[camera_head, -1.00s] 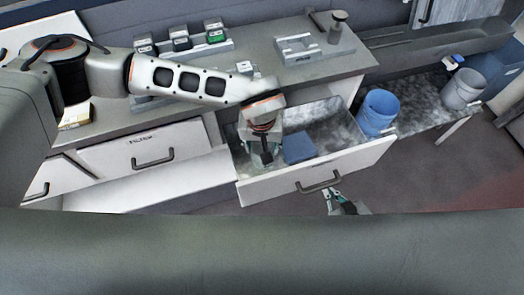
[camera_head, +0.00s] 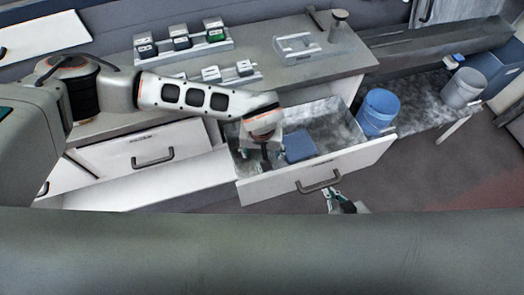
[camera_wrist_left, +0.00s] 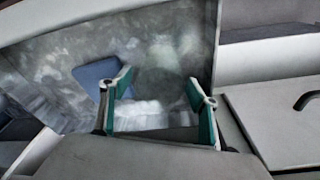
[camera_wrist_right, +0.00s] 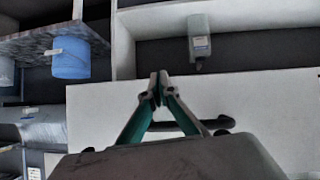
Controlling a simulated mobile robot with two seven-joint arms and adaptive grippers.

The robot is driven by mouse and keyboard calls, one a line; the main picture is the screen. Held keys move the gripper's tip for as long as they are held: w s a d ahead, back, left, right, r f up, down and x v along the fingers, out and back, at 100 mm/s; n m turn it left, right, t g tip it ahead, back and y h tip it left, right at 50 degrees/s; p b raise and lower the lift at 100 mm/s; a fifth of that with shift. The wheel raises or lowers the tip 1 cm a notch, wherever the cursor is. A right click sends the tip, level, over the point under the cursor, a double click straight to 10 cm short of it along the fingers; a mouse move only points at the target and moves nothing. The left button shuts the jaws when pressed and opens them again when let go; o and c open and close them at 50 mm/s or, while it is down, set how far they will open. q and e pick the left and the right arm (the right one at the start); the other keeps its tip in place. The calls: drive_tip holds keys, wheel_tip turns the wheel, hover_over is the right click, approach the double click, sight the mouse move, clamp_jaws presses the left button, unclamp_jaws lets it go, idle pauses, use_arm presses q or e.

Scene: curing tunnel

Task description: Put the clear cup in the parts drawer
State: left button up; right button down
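The parts drawer (camera_head: 305,183) is pulled open below the counter. It holds a blue block (camera_head: 299,146), which also shows in the left wrist view (camera_wrist_left: 96,76). My left gripper (camera_head: 265,160) is down inside the drawer, left of the blue block. In the left wrist view its fingers (camera_wrist_left: 160,88) are spread apart. A faint, pale round outline between and beyond the fingertips looks like the clear cup (camera_wrist_left: 158,82); its edges are hard to make out. My right gripper (camera_head: 328,197) is outside the drawer front, near the handle; its fingertips (camera_wrist_right: 158,90) meet with nothing between them.
A blue bucket (camera_head: 378,111) and a grey bucket (camera_head: 462,89) stand on the side bench to the right. Racks of small boxes (camera_head: 182,48) and a grey holder (camera_head: 297,50) are on the counter. A closed drawer (camera_head: 140,150) is on the left.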

use_arm(q)
drive_tip(key=shift+r, duration=0.1)
drive_tip(key=shift+r, duration=0.25)
wheel_tip(320, 180, up, 12)
drive_tip(key=s, duration=0.1)
drive_tip(key=shift+s+f+b, duration=0.2)
drive_tip(key=shift+s+b, duration=0.1)
drive_tip(key=shift+s, duration=0.1)
